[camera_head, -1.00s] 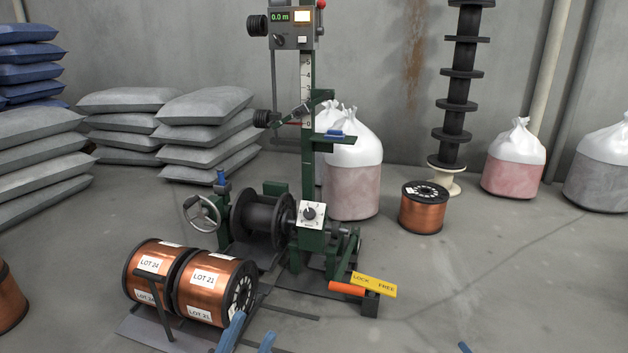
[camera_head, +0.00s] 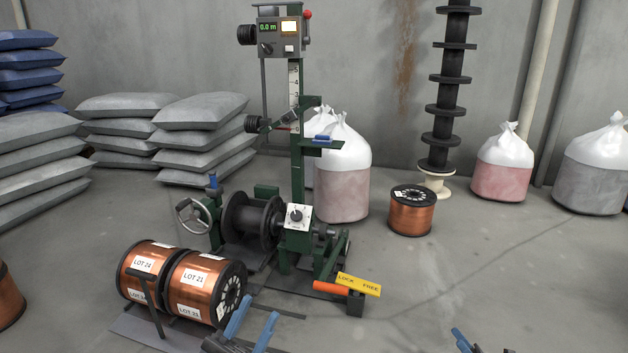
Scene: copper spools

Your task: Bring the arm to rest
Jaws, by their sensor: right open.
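My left gripper (camera_head: 253,323) is at the bottom edge, just right of the front copper spools. Its two blue fingers are apart, with nothing seen between them. My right gripper (camera_head: 484,346) shows only its fingertips at the bottom edge, right of centre. It is open, over bare floor and away from other things. Two copper spools, LOT 24 (camera_head: 144,263) and LOT 21 (camera_head: 195,276), lie side by side on a low rack at the front left. The arms behind the grippers are mostly out of view.
A green winding machine (camera_head: 298,185) with an empty black reel (camera_head: 252,222) and a yellow lock/free lever plate (camera_head: 358,285) stands in the middle. Another copper spool (camera_head: 411,212), white-topped bags (camera_head: 343,182) and grey sacks (camera_head: 204,140) stand behind.

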